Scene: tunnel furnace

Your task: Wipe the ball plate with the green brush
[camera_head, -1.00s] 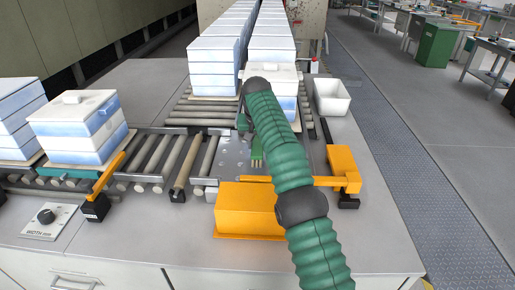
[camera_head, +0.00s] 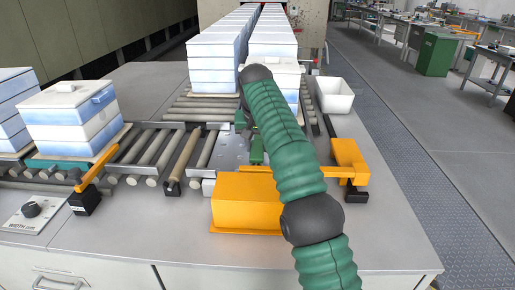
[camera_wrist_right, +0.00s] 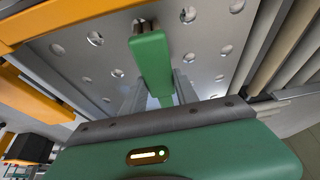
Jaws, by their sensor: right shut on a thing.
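The ball plate (camera_head: 232,150) is a grey metal plate with round balls, set among the rollers. It fills much of the right wrist view (camera_wrist_right: 210,62). The green brush (camera_wrist_right: 152,65) is in my right gripper (camera_wrist_right: 160,92), its handle between the two grey fingers. The brush head is over the ball plate; I cannot tell whether its bristles touch. In the head view the brush (camera_head: 257,151) shows just left of my green right arm, which hides part of the plate and most of the gripper. My left gripper is not in view.
An orange box (camera_head: 245,202) and an orange bracket (camera_head: 349,160) stand at the plate's near and right sides. A white bin (camera_head: 334,96) is at the right. Stacked white-blue blocks (camera_head: 70,118) stand on the left rollers, with more stacks (camera_head: 214,62) behind the plate.

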